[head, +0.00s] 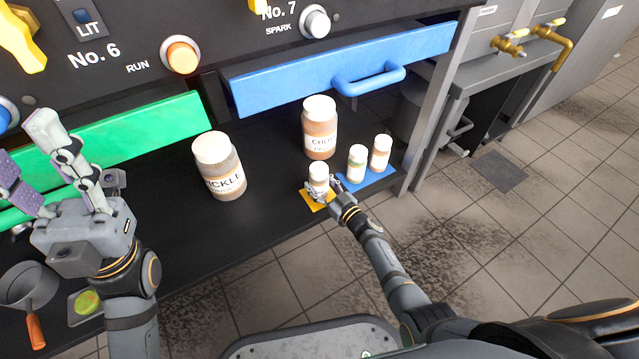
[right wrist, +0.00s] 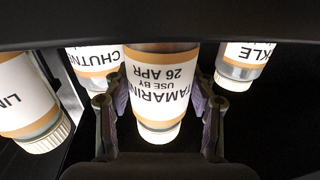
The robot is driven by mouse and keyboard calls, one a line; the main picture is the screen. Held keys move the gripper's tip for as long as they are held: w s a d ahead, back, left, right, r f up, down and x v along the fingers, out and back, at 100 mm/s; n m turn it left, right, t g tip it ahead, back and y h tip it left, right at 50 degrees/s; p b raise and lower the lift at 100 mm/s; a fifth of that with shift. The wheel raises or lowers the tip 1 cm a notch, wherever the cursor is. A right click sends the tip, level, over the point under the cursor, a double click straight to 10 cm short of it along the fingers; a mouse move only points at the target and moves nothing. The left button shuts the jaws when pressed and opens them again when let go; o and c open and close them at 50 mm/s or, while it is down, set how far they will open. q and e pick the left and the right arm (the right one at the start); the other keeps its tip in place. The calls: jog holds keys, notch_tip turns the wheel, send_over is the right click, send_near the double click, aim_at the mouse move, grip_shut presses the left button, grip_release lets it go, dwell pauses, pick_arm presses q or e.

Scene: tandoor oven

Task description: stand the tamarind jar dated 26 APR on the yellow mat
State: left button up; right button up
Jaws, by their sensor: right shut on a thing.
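The tamarind jar (right wrist: 160,85), with a white lid and a label reading USE BY 26 APR, is between the fingers of my right gripper (right wrist: 158,112) in the right wrist view, where it appears upside down. In the head view the same small jar (head: 318,175) is upright over the yellow mat (head: 318,206), and my right gripper (head: 320,192) is shut on it from the front right. I cannot tell whether its base touches the mat. My left gripper (head: 50,165) is open and empty at the left, above the black counter.
Two small jars (head: 357,163) (head: 381,152) stand on a blue mat (head: 362,183) just right. A large chutney jar (head: 320,130) stands behind and a large pickle jar (head: 219,170) to the left. Blue (head: 310,75) and green (head: 120,135) drawers front the oven. Counter between pickle jar and mat is clear.

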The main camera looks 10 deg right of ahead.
jog(key=o, duration=1.7)
jog(key=shift+f, duration=0.1)
